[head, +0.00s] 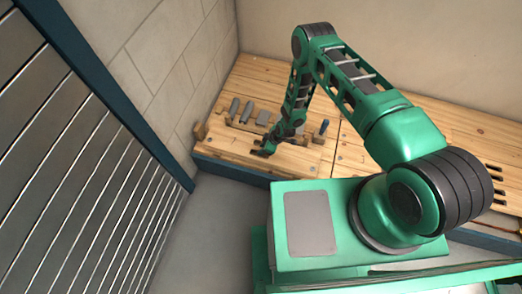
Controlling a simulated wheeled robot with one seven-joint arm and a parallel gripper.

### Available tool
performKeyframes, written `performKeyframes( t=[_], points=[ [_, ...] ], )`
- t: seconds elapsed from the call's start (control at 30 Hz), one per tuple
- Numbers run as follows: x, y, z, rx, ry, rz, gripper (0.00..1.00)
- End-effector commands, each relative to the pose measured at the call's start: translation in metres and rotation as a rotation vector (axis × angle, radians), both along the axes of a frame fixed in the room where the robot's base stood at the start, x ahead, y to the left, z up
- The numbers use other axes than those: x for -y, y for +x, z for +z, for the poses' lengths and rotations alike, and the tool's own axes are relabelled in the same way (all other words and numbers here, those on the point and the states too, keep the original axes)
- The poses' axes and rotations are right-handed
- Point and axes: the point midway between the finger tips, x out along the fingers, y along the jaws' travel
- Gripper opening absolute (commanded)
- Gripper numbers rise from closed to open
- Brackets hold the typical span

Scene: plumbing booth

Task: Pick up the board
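A light wooden board (304,160) appears to lie flat on the left part of the wooden workbench, near its front edge. Its outline blends with the bench top, so I cannot clearly tell it apart. My gripper (263,148) is low over this area, pointing down and to the left, with its dark fingers close to the wood. The fingers are small and dark, so I cannot tell whether they touch the wood or hold anything. My arm reaches over from the right and hides part of the bench behind it.
A wooden rack (246,127) with several grey-handled tools stands just behind my gripper. A block wall (180,70) and slatted metal panel (60,160) bound the left. Grey floor (215,235) is clear.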

Motion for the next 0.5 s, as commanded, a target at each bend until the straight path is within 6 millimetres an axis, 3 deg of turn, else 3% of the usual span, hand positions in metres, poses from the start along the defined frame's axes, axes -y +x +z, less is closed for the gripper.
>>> performKeyframes(
  t=[0.03,0.1,0.5],
  points=[
    [0.0,0.0001,0.0,0.0,0.0,0.0,0.1],
    [0.0002,0.0002,0.0,0.0,0.0,0.0,0.0],
    [-0.0002,0.0014,0.0031,0.002,0.001,-0.001,0.0]
  ],
)
